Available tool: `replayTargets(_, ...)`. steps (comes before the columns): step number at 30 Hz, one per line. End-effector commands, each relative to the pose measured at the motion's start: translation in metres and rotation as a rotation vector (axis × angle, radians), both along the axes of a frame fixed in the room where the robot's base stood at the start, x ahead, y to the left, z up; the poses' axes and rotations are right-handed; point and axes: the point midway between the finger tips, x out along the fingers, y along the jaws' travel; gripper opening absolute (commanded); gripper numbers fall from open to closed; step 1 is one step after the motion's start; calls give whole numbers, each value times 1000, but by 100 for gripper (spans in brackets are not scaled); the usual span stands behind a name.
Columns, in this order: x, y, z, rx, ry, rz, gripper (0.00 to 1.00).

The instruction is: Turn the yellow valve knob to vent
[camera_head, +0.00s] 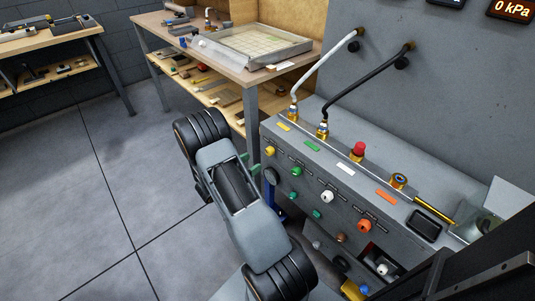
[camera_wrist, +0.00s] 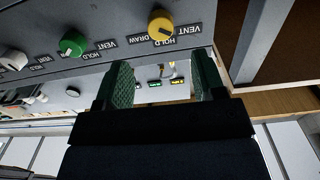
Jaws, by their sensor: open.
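The yellow valve knob (camera_head: 270,151) is the leftmost of a row of coloured knobs on the grey panel's front face. In the wrist view the yellow knob (camera_wrist: 161,25) is at the top centre, with VENT, HOLD and DRAW labels around it. It carries a dark mark, but I cannot tell which label that points to. My gripper (camera_wrist: 163,82) is open with green-padded fingers, nothing between them. The knob appears beyond the fingertips, apart from them. In the head view my arm hides most of the gripper; a bit of green finger shows left of the knob.
A green knob (camera_wrist: 73,43) sits beside the yellow one; white and orange knobs (camera_head: 365,226) follow along the panel. Hoses, a red button (camera_head: 358,150) and gauge stand on the panel top. A wooden bench (camera_head: 223,57) with a tray is behind. A display (camera_head: 512,10) reads 0 kPa.

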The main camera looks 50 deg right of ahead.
Motion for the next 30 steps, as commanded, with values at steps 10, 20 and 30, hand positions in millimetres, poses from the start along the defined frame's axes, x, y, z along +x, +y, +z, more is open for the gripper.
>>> replayTargets(10,-7,-62,-1,1,-2,-1,63)
replayTargets(20,-9,-85,0,1,-2,2,63)
replayTargets(30,-9,-87,0,2,-1,3,61)
